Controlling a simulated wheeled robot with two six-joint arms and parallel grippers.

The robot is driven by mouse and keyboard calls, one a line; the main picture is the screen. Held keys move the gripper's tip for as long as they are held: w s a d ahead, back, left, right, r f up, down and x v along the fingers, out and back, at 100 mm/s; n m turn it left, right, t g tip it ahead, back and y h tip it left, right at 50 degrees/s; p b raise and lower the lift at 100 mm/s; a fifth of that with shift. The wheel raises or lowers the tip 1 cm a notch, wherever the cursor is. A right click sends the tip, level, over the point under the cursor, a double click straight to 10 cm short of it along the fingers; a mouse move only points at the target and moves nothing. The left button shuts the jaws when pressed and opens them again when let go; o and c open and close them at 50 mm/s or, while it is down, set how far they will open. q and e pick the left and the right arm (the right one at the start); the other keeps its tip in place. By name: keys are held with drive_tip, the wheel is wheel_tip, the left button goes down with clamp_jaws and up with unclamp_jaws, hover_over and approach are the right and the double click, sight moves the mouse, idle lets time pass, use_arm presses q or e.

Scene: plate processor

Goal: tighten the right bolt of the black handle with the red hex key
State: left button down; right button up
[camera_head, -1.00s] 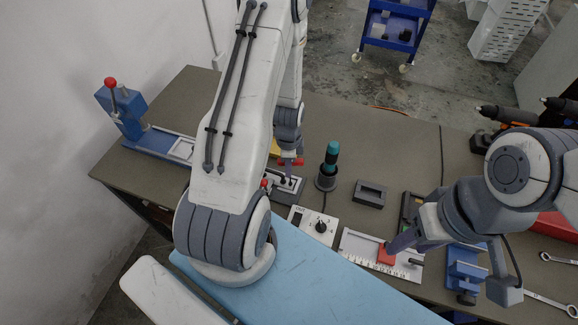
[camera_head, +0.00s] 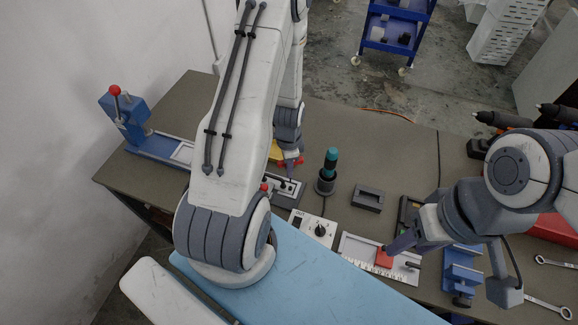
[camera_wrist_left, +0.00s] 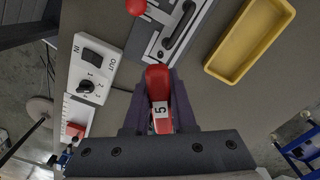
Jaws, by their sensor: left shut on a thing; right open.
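The red hex key (camera_wrist_left: 158,85), labelled 5, is held between the dark fingers of my left gripper (camera_wrist_left: 158,112) in the left wrist view. Its red part also shows in the head view (camera_head: 291,161). The black handle (camera_wrist_left: 180,27) lies on a grey plate (camera_wrist_left: 150,42) just ahead of the key. The key's tip and the handle's right bolt cannot be made out clearly, so I cannot tell whether they touch. In the head view my left gripper (camera_head: 290,157) is above the plate's far side. My right gripper (camera_head: 390,246) is open beside the red block.
A yellow tray (camera_wrist_left: 240,52) lies beside the plate. A switch box (camera_wrist_left: 92,72) with a dial is on its other side. A teal-handled tool (camera_head: 331,162) stands in a holder. The red block (camera_head: 384,259) sits on a ruler plate (camera_head: 352,246). A blue press (camera_head: 128,122) stands at left.

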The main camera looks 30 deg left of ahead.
use_arm(q)
drive_tip(key=n, duration=0.6)
drive_tip(key=n+p, duration=0.1)
drive_tip(key=n, duration=0.6)
drive_tip(key=d+n, duration=0.1)
drive_tip(key=n, duration=0.5)
drive_tip(key=shift+r+n+p, duration=0.2)
drive_tip(key=shift+n+p, duration=0.2)
drive_tip(key=shift+w+f+n, duration=0.1)
drive_tip(key=shift+f+n, duration=0.1)
drive_tip(key=shift+n, duration=0.6)
drive_tip(key=shift+f, duration=0.1)
drive_tip(key=shift+f+b, duration=1.55)
drive_tip(key=shift+f, duration=0.05)
drive_tip(key=shift+f+b, duration=0.3)
